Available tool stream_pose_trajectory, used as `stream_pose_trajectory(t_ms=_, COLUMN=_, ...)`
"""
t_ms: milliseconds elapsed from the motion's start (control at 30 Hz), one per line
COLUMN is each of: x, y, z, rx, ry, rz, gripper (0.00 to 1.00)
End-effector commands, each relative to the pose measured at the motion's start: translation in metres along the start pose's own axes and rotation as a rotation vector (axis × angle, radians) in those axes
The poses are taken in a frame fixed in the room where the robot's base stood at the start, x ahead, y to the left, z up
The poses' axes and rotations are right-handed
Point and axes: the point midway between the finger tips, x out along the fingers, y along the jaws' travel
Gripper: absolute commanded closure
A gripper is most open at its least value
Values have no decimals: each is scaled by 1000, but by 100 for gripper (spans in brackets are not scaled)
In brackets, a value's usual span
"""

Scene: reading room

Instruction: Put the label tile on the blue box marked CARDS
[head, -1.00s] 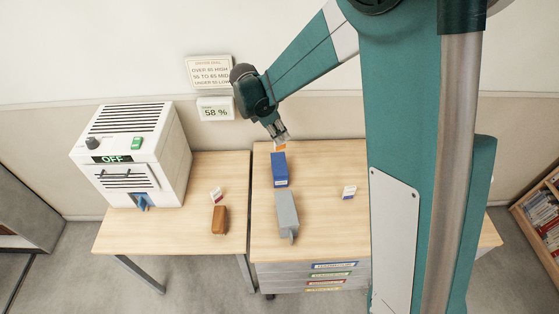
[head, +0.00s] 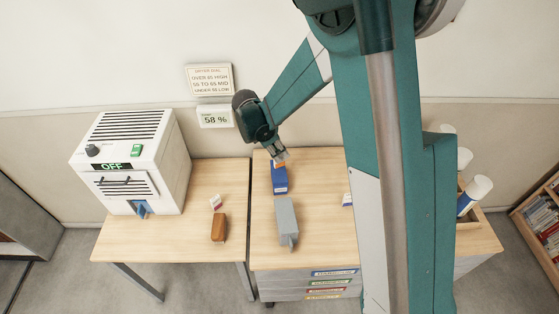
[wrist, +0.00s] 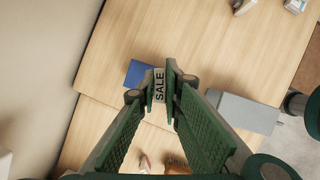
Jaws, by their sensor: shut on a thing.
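The blue box (head: 279,182) stands near the back left of the right-hand desk; any CARDS marking is too small to read. My gripper (head: 283,160) is at the back end of its top in the head view. In the wrist view my gripper (wrist: 160,85) is shut on a pale label tile (wrist: 159,87) that reads SALE. The blue box (wrist: 137,74) shows just left of the tile, partly hidden by the fingers. I cannot tell whether the tile touches it. A bit of orange shows at the fingertips in the head view.
A grey box (head: 286,220) stands in front of the blue box. A white machine marked OFF (head: 170,160) stands further left. My arm hides part of the right-hand desk (head: 315,235).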

Motion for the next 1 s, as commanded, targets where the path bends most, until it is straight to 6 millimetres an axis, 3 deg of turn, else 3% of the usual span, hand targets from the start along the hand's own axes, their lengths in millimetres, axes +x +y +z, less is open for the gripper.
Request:
stream_pose_trajectory(t_ms=433, x=31, y=0, z=-13, rx=0, ry=0, rz=0, gripper=100)
stream_pose_trajectory(t_ms=967, x=38, y=0, z=-16, rx=0, ry=0, rz=0, gripper=100)
stream_pose_trajectory(t_ms=1000, x=37, y=0, z=-15, rx=0, ry=0, rz=0, gripper=88)
